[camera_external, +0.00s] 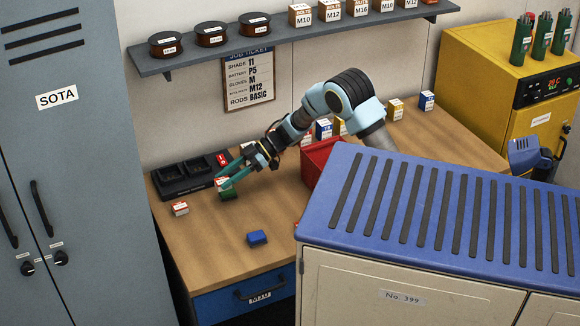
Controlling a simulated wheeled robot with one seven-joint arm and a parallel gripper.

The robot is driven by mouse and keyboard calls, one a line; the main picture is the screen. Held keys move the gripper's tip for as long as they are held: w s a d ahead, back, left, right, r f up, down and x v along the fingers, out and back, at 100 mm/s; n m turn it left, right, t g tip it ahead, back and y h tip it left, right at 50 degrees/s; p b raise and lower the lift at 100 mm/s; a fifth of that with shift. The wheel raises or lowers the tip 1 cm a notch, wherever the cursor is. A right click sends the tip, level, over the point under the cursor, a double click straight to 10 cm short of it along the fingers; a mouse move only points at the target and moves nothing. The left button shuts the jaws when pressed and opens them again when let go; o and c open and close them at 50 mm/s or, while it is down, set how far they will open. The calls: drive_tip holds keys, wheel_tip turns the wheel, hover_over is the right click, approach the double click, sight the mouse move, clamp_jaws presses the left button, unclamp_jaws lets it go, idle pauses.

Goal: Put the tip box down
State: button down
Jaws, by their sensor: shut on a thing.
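My gripper (230,180) has teal fingers and reaches down to the left over the wooden bench. It is shut on a small box with a white and red face (221,183), which I take to be the tip box; its label is too small to read. The fingers hide part of it. A green block-like shape (229,194) shows right below the fingers, close to the bench top. I cannot tell whether it is part of the held box or a separate box, nor whether the held box touches the bench.
A black charger (184,178) stands behind, left of my gripper. A red bin (318,162) is to the right. The front left bench is mostly clear. A shelf (290,42) hangs above.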

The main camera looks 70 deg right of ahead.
drive_tip(key=a, duration=0.4)
hover_over(226, 221)
wheel_tip(226, 221, down, 5)
drive_tip(key=shift+f+p, duration=0.15)
drive_tip(key=shift+p, duration=0.3)
drive_tip(key=shift+f+p, duration=0.5)
drive_tip(key=shift+f, duration=1.95)
drive_tip(key=shift+f, duration=0.2)
drive_tip(key=shift+c, duration=2.1)
unclamp_jaws()
